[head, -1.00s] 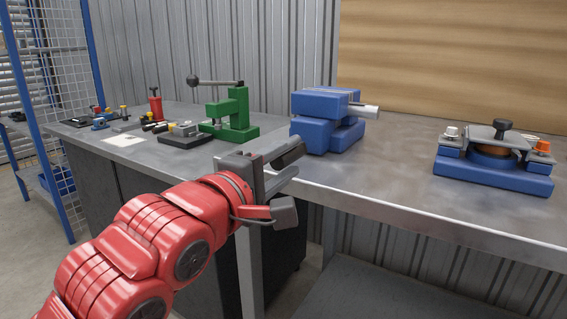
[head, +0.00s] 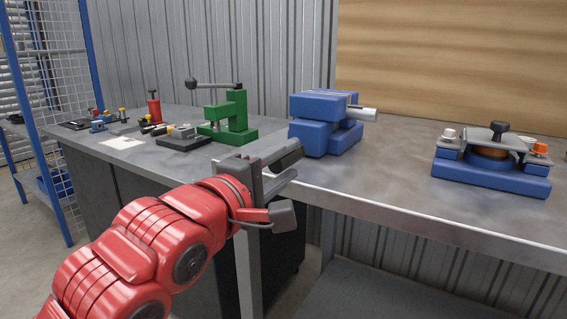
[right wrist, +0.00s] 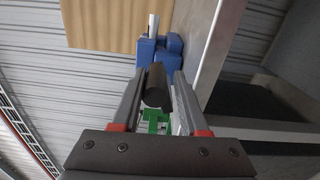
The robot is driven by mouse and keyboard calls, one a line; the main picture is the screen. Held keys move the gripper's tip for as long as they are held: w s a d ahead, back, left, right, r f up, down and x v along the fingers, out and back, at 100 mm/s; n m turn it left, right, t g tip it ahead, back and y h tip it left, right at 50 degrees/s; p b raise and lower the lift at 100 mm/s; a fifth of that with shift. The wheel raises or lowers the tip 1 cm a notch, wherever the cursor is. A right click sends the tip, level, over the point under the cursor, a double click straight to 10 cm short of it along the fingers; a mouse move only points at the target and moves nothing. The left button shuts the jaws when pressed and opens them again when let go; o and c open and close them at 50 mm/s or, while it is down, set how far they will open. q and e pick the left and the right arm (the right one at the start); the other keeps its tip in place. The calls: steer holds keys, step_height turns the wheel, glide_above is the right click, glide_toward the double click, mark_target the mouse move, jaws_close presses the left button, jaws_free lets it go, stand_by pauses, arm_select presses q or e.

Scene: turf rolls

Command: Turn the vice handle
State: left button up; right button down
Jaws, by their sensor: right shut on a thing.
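The blue vice (head: 318,130) stands near the front edge of the metal bench, with a light cylinder (head: 363,114) sticking out to its right. My right gripper (head: 286,163) is at the near left side of the vice, just off the bench edge. In the right wrist view, its fingers (right wrist: 160,78) are closed on a dark cylindrical bar, which looks like the vice handle (right wrist: 155,88). The blue vice also shows just beyond the fingertips (right wrist: 157,50). My left gripper is in neither view.
A green press (head: 232,118) stands on the left bench, with a red tool (head: 153,109) and several small parts behind it. A blue fixture with a black knob (head: 490,165) stands to the right. The bench top (head: 400,170) between it and the vice is clear.

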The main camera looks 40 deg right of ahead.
steer(key=shift+s+d+f+g, duration=0.2)
steer(key=shift+f+g, duration=0.1)
steer(key=shift+f, duration=0.3)
steer(key=c, duration=0.7)
jaws_free()
steer(key=shift+w, duration=0.1)
steer(key=shift+o, duration=0.5)
steer(key=shift+d, duration=0.1)
steer(key=shift+r, duration=0.3)
steer(key=p+v, duration=0.3)
steer(key=v, duration=1.4)
steer(key=shift+a, duration=0.25)
